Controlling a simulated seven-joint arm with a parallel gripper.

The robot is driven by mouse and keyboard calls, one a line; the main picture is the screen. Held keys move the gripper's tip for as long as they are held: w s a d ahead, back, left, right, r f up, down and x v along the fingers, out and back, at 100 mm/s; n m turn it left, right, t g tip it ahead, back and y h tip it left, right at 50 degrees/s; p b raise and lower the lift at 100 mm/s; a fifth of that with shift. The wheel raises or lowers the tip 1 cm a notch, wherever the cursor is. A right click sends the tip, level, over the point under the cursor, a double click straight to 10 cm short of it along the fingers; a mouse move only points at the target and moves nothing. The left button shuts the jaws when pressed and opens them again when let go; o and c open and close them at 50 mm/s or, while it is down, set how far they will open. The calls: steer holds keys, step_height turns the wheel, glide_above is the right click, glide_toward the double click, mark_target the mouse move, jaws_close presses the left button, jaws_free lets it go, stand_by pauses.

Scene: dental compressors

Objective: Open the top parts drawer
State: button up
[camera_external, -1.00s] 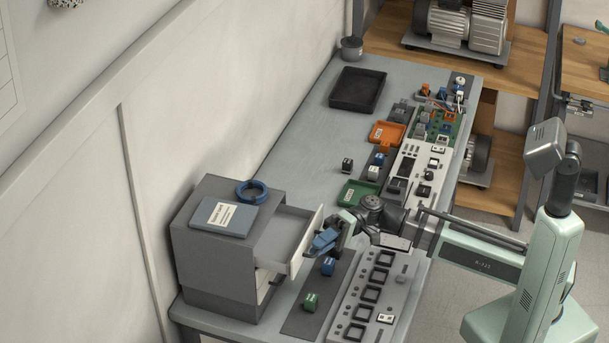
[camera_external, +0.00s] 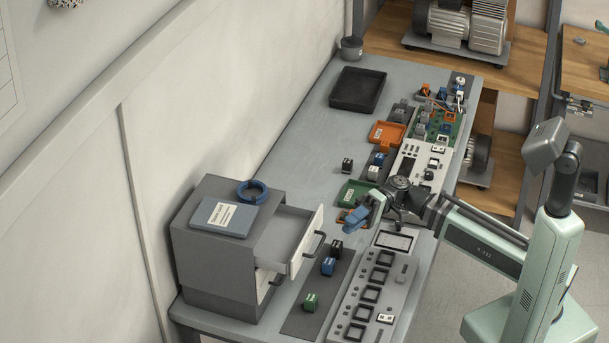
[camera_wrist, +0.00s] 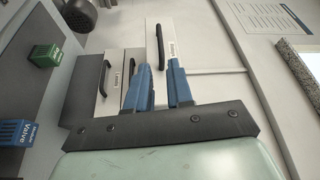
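The grey drawer cabinet (camera_external: 215,262) stands at the near left end of the bench. Its top drawer (camera_external: 306,247) is pulled well out, with its inside visible and its dark handle (camera_external: 318,246) free. In the wrist view the top drawer's white front (camera_wrist: 180,35) and handle (camera_wrist: 160,47) lie beyond the fingers. My gripper (camera_external: 353,219) is to the right of the handle and apart from it. In the wrist view its blue fingers (camera_wrist: 160,85) are separated, with nothing held between them.
A blue folder (camera_external: 222,217) and blue ring (camera_external: 252,191) lie on the cabinet. Black (camera_external: 336,247), blue (camera_external: 328,266) and green (camera_external: 310,302) blocks stand in front of it. A green tray (camera_external: 352,194) and socket panel (camera_external: 370,294) are nearby.

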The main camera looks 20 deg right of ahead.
steer(key=shift+w+d, duration=0.1)
steer(key=shift+d, duration=0.25)
step_height(320, 180, up, 6)
steer(key=w+r+n, duration=0.1)
steer(key=w, duration=0.1)
steer(key=s+a+f+m+h, duration=0.1)
steer(key=s+a+f+m, duration=0.1)
steer(key=a+m, duration=0.1)
steer(key=s+a+f+m+h, duration=0.1)
steer(key=s+a+f+m, duration=0.1)
steer(key=a, duration=0.2)
steer(key=s+a+f+m+h, duration=0.1)
steer(key=s+a+m, duration=0.1)
steer(key=a+m, duration=0.1)
steer(key=shift+s+a+f+m+h, duration=0.15)
steer(key=shift+a+f+m+h, duration=0.2)
steer(key=shift+a, duration=0.25)
stand_by(1.0)
jaws_close()
